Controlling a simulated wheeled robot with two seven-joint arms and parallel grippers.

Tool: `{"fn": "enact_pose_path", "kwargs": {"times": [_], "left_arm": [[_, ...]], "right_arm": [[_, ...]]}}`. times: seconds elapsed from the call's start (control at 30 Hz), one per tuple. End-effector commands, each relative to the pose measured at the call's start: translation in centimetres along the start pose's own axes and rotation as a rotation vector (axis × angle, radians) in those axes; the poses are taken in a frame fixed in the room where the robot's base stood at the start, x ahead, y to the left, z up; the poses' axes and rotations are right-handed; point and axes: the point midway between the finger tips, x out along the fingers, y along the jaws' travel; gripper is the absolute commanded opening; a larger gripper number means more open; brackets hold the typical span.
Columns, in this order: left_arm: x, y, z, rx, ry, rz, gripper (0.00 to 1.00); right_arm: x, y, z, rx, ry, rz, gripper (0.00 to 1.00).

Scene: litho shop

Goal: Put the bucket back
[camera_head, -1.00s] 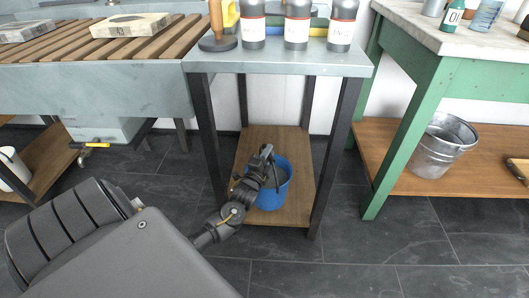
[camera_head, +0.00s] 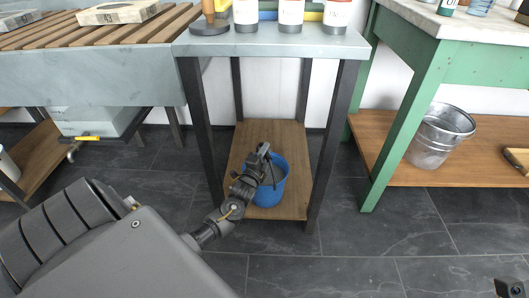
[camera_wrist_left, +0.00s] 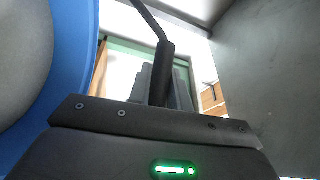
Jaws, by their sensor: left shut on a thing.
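The blue bucket (camera_head: 278,186) is between the legs of the small grey-topped table, at its wooden lower shelf (camera_head: 290,136). I cannot tell whether its base touches the shelf or is slightly above it. My left gripper (camera_head: 264,154) reaches in from the front left and is shut on the bucket's thin dark handle, at the bucket's left side. In the left wrist view the bucket's blue rim (camera_wrist_left: 78,50) fills the left edge, and the dark handle (camera_wrist_left: 146,18) runs up from the fingers (camera_wrist_left: 162,82). The fingers hide part of the bucket.
Bottles (camera_head: 291,14) stand on the small table's top (camera_head: 270,44). A slatted sink (camera_head: 90,80) is at left.

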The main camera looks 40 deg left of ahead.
Motion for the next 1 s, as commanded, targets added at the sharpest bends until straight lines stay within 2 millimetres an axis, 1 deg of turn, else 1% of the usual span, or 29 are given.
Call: {"fn": "enact_pose_path", "kwargs": {"times": [0.03, 0.07, 0.2, 0.47, 0.57, 0.67, 0.7, 0.73, 0.8, 1.0], "left_arm": [[0.3, -0.8, -0.1, -0.002, 0.001, -0.018, 0.0], [0.0, 0.1, 0.0, -0.001, 0.0, 0.002, 0.22], [-0.1, 0.1, 0.0, 0.0, -0.001, 0.002, 0.41], [-0.1, 0.0, 0.0, 0.0, -0.001, 0.002, 0.42], [-0.5, 0.0, 0.0, 0.0, -0.001, 0.003, 0.42], [-1.7, -0.1, 0.0, 0.0, -0.001, 0.004, 0.42], [-2.4, -0.1, 0.0, 0.0, -0.001, 0.005, 0.42], [-3.0, -0.2, 0.0, 0.0, -0.001, 0.006, 0.42], [-4.5, -0.2, -0.1, 0.0, 0.0, 0.005, 0.42], [-8.7, -0.2, 0.0, -0.001, -0.001, 0.005, 0.42]], "right_arm": [[0.1, 0.0, 0.0, 0.0, -0.001, 0.0, 0.34], [0.0, 0.0, 0.0, 0.0, -0.001, 0.0, 0.34], [0.0, 0.0, 0.0, 0.0, -0.001, 0.0, 0.34], [0.0, 0.0, 0.0, 0.001, -0.002, 0.0, 0.34], [0.2, 0.0, 0.0, 0.001, -0.001, 0.0, 0.34], [0.7, 0.1, -0.1, 0.001, 0.002, 0.002, 0.34], [0.7, 0.1, -0.2, 0.002, 0.001, 0.004, 0.34], [0.7, 0.1, -0.2, 0.003, -0.006, 0.007, 0.34], [-0.2, 0.1, -0.2, 0.005, -0.046, 0.017, 0.34], [-0.6, 0.2, -0.5, 0.01, -0.079, 0.03, 0.34]]}}
